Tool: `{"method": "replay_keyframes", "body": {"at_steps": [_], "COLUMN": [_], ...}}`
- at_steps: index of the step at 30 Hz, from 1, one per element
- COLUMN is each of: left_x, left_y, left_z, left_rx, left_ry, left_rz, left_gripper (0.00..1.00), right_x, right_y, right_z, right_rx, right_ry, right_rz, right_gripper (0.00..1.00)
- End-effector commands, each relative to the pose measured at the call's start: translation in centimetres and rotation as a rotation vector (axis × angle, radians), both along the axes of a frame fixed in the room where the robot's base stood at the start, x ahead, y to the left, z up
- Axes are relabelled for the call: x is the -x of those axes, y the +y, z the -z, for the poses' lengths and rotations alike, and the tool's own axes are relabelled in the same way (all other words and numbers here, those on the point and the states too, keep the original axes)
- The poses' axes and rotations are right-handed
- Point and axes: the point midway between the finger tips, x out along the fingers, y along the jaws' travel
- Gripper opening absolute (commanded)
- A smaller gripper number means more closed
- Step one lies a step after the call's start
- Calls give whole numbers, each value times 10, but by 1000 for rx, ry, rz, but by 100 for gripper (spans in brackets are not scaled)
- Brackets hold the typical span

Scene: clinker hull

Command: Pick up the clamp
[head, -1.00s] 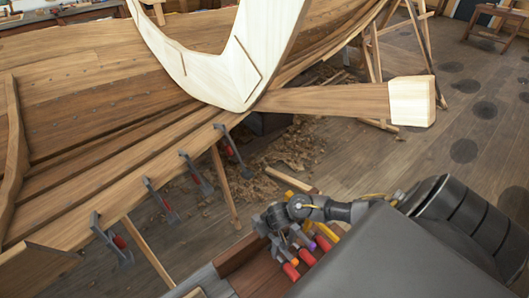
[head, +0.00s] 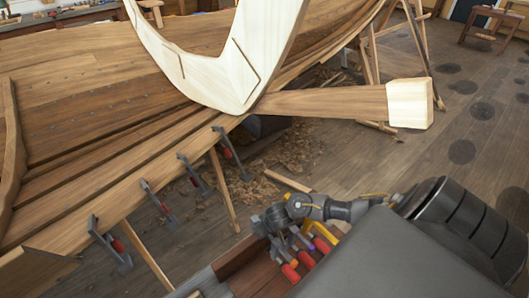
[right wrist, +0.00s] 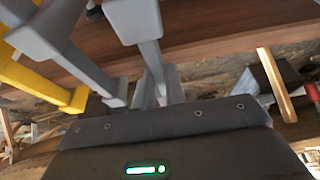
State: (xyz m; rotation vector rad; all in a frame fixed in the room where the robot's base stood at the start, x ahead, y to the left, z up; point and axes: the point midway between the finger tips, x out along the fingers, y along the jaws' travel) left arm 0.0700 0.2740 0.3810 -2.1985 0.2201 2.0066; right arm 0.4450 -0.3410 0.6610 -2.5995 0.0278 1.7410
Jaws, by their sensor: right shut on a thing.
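In the head view, clamps with red handles (head: 290,273) lie close together under the gripper; I cannot tell there which one is held. A second grey bar (right wrist: 70,50) and a yellow clamp (right wrist: 38,80) are just left of the fingers in the wrist view. My left gripper is not in view.
Several clamps (head: 157,203) hang along the hull's plank edge (head: 110,207) at the left. Shavings (head: 290,150) cover the floor; the floor at the right is mostly clear.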

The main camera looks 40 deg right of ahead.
Motion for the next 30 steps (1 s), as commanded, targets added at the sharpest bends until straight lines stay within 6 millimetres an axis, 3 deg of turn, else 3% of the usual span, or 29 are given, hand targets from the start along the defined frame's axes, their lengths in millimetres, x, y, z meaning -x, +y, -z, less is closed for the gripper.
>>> {"method": "replay_keyframes", "body": {"at_steps": [18, 30], "left_x": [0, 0], "left_y": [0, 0], "left_z": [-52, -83], "left_rx": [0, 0], "left_ry": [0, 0], "left_rz": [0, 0], "left_gripper": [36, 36], "right_x": [-2, -2], "right_y": [0, 0], "right_z": [-113, -166], "right_rx": [-1, 0], "right_ry": [-6, -6], "right_rz": [1, 1], "right_gripper": [0, 0]}}
